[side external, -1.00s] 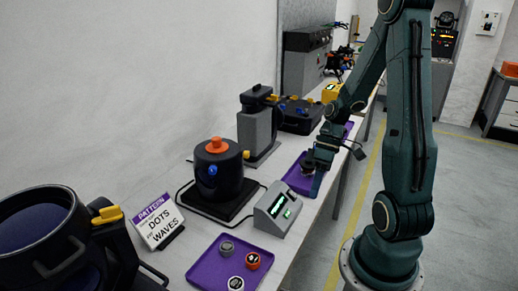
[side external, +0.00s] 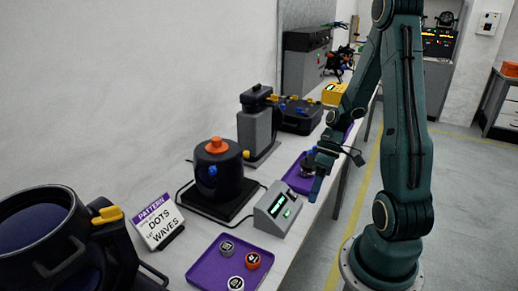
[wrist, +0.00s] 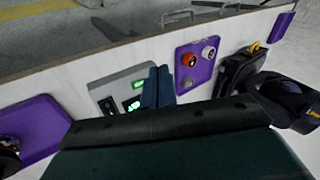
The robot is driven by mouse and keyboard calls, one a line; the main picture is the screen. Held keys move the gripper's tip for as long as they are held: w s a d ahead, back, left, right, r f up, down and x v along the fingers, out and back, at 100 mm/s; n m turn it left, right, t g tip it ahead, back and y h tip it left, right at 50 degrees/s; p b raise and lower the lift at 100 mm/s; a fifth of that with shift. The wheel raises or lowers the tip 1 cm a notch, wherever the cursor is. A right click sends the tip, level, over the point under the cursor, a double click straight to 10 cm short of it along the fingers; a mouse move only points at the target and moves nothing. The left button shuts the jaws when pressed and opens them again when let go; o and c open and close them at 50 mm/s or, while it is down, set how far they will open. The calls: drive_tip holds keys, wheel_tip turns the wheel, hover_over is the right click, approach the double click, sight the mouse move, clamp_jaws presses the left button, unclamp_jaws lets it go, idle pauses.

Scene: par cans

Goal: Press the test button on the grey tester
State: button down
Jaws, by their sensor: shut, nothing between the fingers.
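The grey tester (side external: 270,220) stands on the bench with a sloped face. It carries a lit green display (side external: 277,204) and a green button (side external: 287,213) near the bench-edge side. In the wrist view the tester (wrist: 104,90) lies just left of my fingers, with the green button (wrist: 138,84) close beside them and the display (wrist: 133,105) below it. My gripper (side external: 315,195) is shut and empty, pointing down to the right of and beyond the tester, apart from it in the side view. Its fingers (wrist: 158,82) hide part of the tester's edge in the wrist view.
A purple tray (side external: 212,272) with several small round pieces lies nearer the camera. Another purple tray (side external: 296,184) lies beyond the tester, partly behind my gripper. A dark pot with an orange knob (side external: 217,146) and a pattern sign (side external: 157,221) stand left.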

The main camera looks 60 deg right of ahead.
drive_tip(key=shift+w+f, duration=0.8)
drive_tip(key=shift+f, duration=0.2)
drive_tip(key=shift+w+f, duration=0.8)
drive_tip(key=shift+f, duration=0.25)
drive_tip(key=shift+w+f, duration=0.8)
drive_tip(key=shift+f, duration=0.2)
drive_tip(key=shift+w+f, duration=0.45)
drive_tip(key=shift+f, duration=0.2)
idle(1.0)
drive_tip(key=shift+r, duration=0.15)
drive_tip(key=shift+s+r, duration=0.5)
idle(0.6)
drive_tip(key=shift+s+r, duration=0.8)
drive_tip(key=shift+r, duration=0.2)
drive_tip(key=shift+s+r, duration=0.75)
drive_tip(key=shift+r, duration=0.2)
